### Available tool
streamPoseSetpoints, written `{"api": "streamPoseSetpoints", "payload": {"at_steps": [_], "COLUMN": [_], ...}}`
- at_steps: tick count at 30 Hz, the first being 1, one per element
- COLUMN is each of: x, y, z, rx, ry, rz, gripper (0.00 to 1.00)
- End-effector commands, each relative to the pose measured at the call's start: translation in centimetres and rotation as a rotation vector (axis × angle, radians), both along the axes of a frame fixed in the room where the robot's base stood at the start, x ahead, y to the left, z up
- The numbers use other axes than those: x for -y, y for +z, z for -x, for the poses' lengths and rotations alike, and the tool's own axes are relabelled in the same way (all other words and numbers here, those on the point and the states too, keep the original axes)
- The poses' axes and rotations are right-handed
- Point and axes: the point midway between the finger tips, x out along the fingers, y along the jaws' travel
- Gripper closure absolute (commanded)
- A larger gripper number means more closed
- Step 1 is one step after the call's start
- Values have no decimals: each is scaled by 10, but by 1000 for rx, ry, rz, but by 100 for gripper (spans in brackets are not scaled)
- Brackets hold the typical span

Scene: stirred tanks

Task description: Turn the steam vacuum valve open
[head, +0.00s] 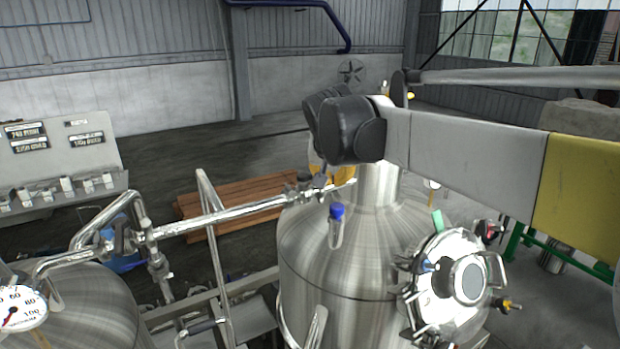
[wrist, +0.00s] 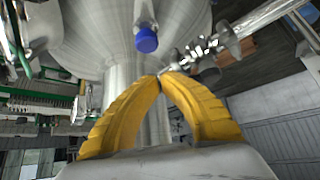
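A silver pipe (head: 215,220) runs to the top of the large steel tank (head: 335,255), with a valve-like fitting (head: 300,190) at its end near the tank neck. I cannot read any label that names it the steam vacuum valve. The fitting also shows in the wrist view (wrist: 205,50), just beyond and right of my fingertips. My gripper (wrist: 160,76) has yellow fingers whose tips meet beside the fitting. I cannot tell whether a thin handle is between them. In the head view my wrist partly hides the gripper (head: 322,180).
A blue-capped fitting (head: 337,212) stands on the tank top close to my gripper; its cap shows in the wrist view (wrist: 147,40). A round hatch (head: 445,285) with clamps is at lower right. A gauge (head: 20,308) is at lower left. A wooden pallet (head: 235,200) lies behind.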

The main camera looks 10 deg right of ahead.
Motion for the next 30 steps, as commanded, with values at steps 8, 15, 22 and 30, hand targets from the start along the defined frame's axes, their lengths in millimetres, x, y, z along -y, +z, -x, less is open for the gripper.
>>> {"api": "streamPoseSetpoints", "payload": {"at_steps": [8,15,22,30], "x": [3,5,7,10], "y": [0,0,0,0], "z": [-3,-6,-9,-13], "rx": [0,0,0,1], "ry": [54,92,137,198], "rz": [1,0,1,1], "gripper": [100,100,100,100]}}
